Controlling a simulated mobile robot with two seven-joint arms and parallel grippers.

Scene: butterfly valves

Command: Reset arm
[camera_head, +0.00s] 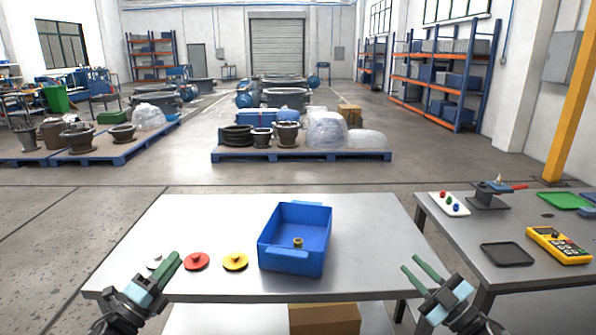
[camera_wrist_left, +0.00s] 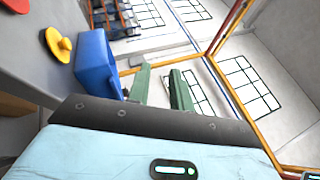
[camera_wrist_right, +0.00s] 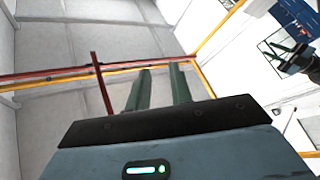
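My left gripper (camera_head: 168,264) is raised in front of the table's near left corner, with its green fingers pointing up. In the left wrist view (camera_wrist_left: 160,82) its fingers stand apart with nothing between them. My right gripper (camera_head: 418,267) is raised near the table's near right corner. Its green fingers are apart and empty, as the right wrist view (camera_wrist_right: 160,88) also shows. Neither gripper touches anything on the table.
The grey table (camera_head: 375,230) holds a blue bin (camera_head: 290,262) with a small brass-coloured part (camera_head: 298,243) inside. Yellow (camera_head: 235,262), red (camera_head: 196,262) and white (camera_head: 155,262) pieces lie left of it. A second table (camera_head: 520,222) at right holds a yellow meter (camera_head: 558,246).

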